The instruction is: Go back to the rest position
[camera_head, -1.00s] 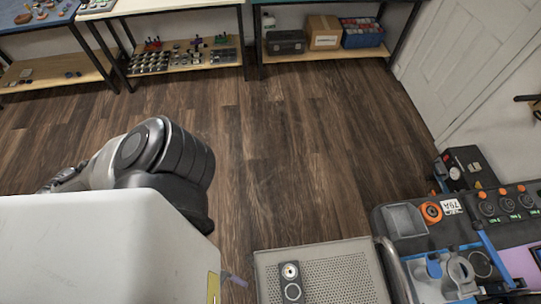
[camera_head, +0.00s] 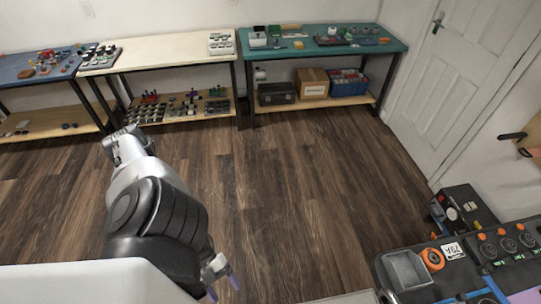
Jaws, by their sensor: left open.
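My left arm rises at the lower left of the head view, in white and dark grey links. My left gripper (camera_head: 223,287) shows at the bottom edge, beside the dark arm link, with two purple-tipped fingers spread apart. Nothing shows between the fingers, and they point down over the wood floor (camera_head: 290,210). My right gripper is not in the picture.
A dark workstation with a grey tray (camera_head: 405,271), an orange ring (camera_head: 432,259) and knobs stands at the lower right. A blue-topped table (camera_head: 400,46), a cream-topped table (camera_head: 160,52) and a white door (camera_head: 455,80) line the back. The floor between is clear.

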